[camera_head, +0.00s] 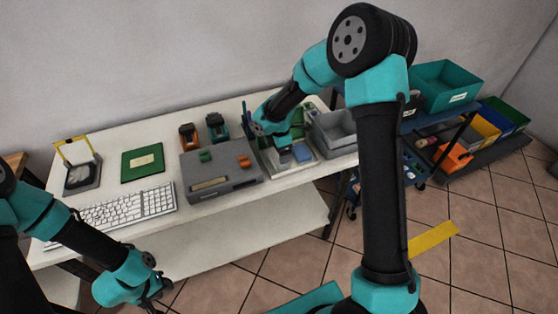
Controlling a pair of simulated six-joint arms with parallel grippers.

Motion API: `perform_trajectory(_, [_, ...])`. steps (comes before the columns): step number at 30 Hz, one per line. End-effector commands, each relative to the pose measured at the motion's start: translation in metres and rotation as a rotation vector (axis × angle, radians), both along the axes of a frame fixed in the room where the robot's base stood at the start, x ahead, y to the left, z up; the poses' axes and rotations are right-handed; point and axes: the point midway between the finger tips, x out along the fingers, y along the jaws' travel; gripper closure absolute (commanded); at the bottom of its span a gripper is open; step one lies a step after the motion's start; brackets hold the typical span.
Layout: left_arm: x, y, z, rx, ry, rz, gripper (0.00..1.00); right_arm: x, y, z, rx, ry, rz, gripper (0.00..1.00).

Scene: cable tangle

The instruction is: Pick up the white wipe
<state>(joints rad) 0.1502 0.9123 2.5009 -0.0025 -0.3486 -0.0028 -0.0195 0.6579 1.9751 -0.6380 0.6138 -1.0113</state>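I cannot pick out the white wipe with certainty. A whitish patch (80,174) lies on the dark base of a yellow-framed stand at the left end of the table, but it is too small to identify. My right gripper (284,150) is low over a pale tray (312,165) at the right part of the table, beside a blue block (302,152). Its fingertips are too small and partly hidden to read. My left gripper (160,291) hangs in front of the table's front edge, well away from the tray. Its fingers are dark and unclear.
The white table (112,143) also holds a keyboard (125,209), a green board (142,163), a grey box (222,172) and a grey bin (337,130). Orange and teal tools stand behind the box. A shelf cart with coloured bins (445,86) stands right of the table.

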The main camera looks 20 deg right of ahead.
Motion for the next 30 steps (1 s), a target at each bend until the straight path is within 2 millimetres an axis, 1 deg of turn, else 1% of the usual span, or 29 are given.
perform_trajectory(1, [0.0, 0.0, 0.0, 0.0, 0.0, 0.0, 0.65, -0.001, 0.0, -0.008, 0.0, 0.004, -0.001, 0.11])
perform_trajectory(6, [0.0, 0.0, 0.0, 0.0, 0.0, 0.0, 0.65, -0.002, 0.001, -0.031, 0.0, 0.003, 0.0, 0.11])
perform_trajectory(10, [0.0, 0.0, 0.0, 0.0, 0.0, 0.0, 0.65, -0.002, 0.001, -0.041, 0.001, 0.002, 0.0, 0.11])
perform_trajectory(25, [0.0, 0.0, 0.0, 0.0, 0.0, 0.0, 0.65, -0.001, 0.001, -0.042, 0.001, 0.001, -0.001, 0.11])
perform_trajectory(30, [0.0, 0.0, 0.0, 0.0, 0.0, 0.0, 0.65, -0.001, 0.001, -0.042, 0.001, 0.001, -0.001, 0.27])
